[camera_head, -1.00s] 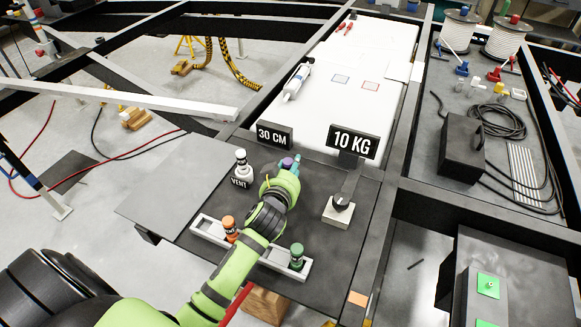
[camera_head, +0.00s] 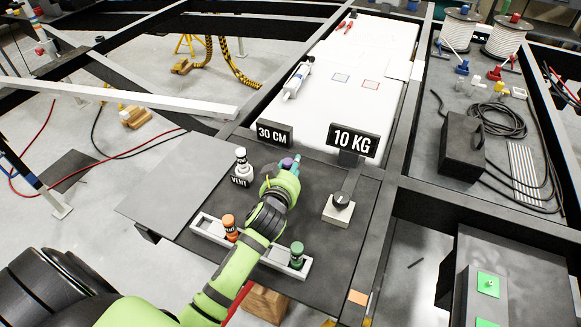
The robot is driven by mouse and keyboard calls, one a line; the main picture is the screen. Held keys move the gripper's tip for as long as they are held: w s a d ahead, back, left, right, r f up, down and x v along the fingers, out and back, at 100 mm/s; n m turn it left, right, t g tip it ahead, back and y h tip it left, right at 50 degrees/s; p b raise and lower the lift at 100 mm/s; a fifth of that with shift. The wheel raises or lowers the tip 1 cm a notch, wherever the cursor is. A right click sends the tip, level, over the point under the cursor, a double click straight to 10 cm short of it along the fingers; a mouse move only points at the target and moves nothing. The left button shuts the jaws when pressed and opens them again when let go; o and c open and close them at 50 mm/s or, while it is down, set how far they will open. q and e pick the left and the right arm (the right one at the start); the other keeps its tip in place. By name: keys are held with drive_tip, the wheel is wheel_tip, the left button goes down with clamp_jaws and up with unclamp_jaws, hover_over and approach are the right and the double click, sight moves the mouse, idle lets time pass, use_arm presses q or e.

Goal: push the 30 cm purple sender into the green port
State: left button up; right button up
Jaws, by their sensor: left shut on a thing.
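My right gripper is not in view.
An orange-capped fitting (camera_head: 230,226) stands in the rack's left part. A white "VENT" fitting (camera_head: 241,166) stands left of my gripper. Signs "30 CM" (camera_head: 274,134) and "10 KG" (camera_head: 353,140) stand behind. A lever on a white block (camera_head: 338,211) is to the right.

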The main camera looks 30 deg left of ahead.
use_arm(q)
drive_tip(key=shift+f+b, duration=0.6)
drive_tip(key=shift+f, duration=0.3)
drive_tip(key=o, duration=1.2)
drive_tip(key=shift+o, duration=0.2)
drive_tip(key=shift+s+f, duration=0.1)
drive_tip(key=v, duration=1.2)
drive_tip(key=shift+r, duration=0.25)
